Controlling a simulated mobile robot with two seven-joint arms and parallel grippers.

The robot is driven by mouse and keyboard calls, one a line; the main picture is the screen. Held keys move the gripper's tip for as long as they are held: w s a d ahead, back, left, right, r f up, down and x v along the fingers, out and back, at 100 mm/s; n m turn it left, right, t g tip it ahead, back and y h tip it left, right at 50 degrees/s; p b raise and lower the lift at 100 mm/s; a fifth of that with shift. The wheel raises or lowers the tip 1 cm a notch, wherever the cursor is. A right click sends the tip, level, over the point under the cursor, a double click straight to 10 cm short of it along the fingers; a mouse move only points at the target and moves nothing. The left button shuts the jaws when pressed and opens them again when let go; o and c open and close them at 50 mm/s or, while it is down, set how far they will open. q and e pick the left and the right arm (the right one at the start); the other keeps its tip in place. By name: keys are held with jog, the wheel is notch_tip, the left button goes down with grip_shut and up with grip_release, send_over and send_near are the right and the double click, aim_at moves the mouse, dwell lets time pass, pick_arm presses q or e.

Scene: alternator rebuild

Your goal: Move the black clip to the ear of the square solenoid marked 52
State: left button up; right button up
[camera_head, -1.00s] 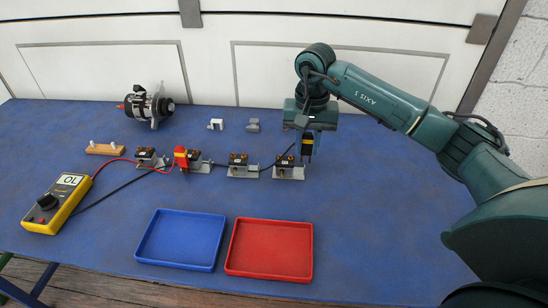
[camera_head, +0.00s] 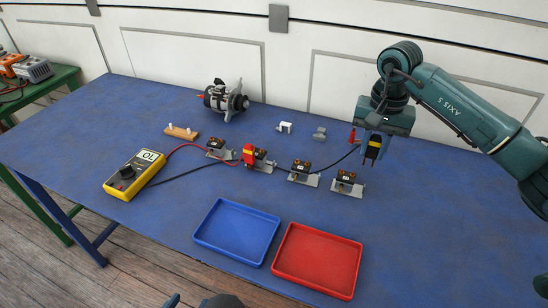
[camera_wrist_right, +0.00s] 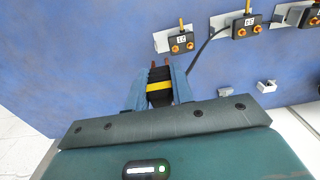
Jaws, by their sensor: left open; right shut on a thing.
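My right gripper (camera_head: 372,146) is shut on the black clip (camera_head: 374,153), which has a yellow band. It holds the clip behind and right of the rightmost solenoid (camera_head: 346,177), apart from it. The right wrist view also shows the banded clip (camera_wrist_right: 159,88) between the fingers, clear of the solenoids. Several square solenoids on grey brackets stand in a row, including one (camera_head: 302,167) left of the rightmost. The wrist view shows number labels, too small to read surely. A red clip (camera_head: 249,154) is at another solenoid. My left gripper (camera_head: 190,301) shows partly at the bottom edge, open.
A yellow multimeter (camera_head: 134,175) stands left; its red and black leads run along the solenoids. A blue tray (camera_head: 199,238) and red tray (camera_head: 358,268) lie in front. An alternator (camera_head: 224,101), wooden block (camera_head: 181,132) and two small grey parts (camera_head: 284,127) (camera_head: 319,134) are behind.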

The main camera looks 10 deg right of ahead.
jog(key=b, duration=0.2)
send_near(261, 160)
jog(key=d+r, duration=0.1)
jog(key=d, duration=0.2)
jog(key=shift+m, duration=0.3)
notch_tip(261, 160, down, 5)
jog(key=b, duration=0.2)
jog(key=shift+s+d+r+b, duration=0.1)
jog(key=shift+s+r+b, duration=0.05)
jog(key=shift+b, duration=0.2)
jog(key=shift+f, duration=0.25)
jog(key=shift+f, duration=0.1)
jog(key=shift+f+b, duration=0.9)
jog(key=shift+f, duration=0.2)
jog(key=o, duration=0.8)
